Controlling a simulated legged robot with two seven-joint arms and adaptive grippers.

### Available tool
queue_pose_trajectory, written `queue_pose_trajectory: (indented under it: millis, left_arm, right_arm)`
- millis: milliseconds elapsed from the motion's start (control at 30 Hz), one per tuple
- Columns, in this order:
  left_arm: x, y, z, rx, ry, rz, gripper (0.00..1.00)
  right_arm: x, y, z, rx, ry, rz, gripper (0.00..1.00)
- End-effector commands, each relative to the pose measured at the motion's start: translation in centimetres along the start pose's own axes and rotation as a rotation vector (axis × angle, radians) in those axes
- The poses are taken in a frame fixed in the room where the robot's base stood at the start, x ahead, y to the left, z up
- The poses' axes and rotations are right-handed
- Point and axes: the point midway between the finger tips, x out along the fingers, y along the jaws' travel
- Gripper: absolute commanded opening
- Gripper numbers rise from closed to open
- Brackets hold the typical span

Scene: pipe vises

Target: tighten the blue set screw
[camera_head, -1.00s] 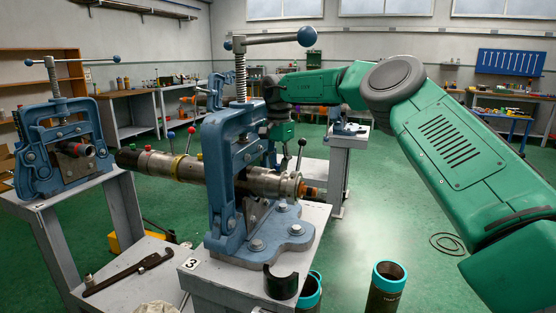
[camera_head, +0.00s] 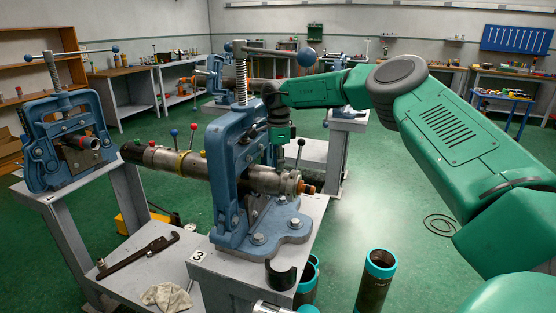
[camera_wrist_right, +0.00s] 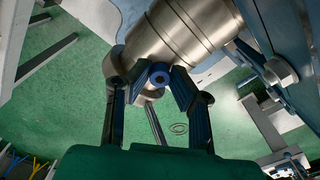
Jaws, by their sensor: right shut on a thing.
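The blue set screw (camera_wrist_right: 160,78) shows in the right wrist view as a small blue ring with a dark centre, at the side of a bright metal cylinder (camera_wrist_right: 175,30). My right gripper (camera_wrist_right: 162,76) is shut on it, with one fingertip on each side. In the head view the metal cylinder (camera_head: 268,180) lies through the blue vise (camera_head: 228,165). My right gripper (camera_head: 281,158) is behind the vise, beside the cylinder, and its fingertips are mostly hidden there. My left gripper is not in view.
A second blue vise (camera_head: 62,150) stands on the left stand. A pipe wrench (camera_head: 138,257) and a crumpled cloth (camera_head: 168,297) lie on the low shelf. Teal-ended pipes (camera_head: 376,285) stand on the floor in front. A black-knobbed lever (camera_head: 300,143) rises close to my gripper.

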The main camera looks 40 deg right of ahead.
Motion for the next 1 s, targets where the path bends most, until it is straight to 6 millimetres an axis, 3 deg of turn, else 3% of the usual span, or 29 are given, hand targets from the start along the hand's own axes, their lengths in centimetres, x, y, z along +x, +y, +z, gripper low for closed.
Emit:
queue_pose_trajectory:
  millis: [567, 600, 667, 1000]
  left_arm:
    - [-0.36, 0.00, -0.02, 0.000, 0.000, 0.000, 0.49]
    - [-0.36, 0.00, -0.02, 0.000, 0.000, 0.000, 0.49]
    - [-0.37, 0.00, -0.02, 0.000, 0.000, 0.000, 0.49]
    - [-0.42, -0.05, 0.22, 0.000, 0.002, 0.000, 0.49]
  right_arm:
    - [-0.47, -0.41, -0.08, 0.043, -0.004, -0.016, 0.00]
    - [-0.48, -0.41, -0.08, 0.043, -0.004, -0.016, 0.21]
    - [-0.46, -0.37, -0.07, 0.042, -0.004, -0.014, 0.38]
    - [-0.48, -0.10, 0.02, 0.040, -0.001, -0.007, 0.38]
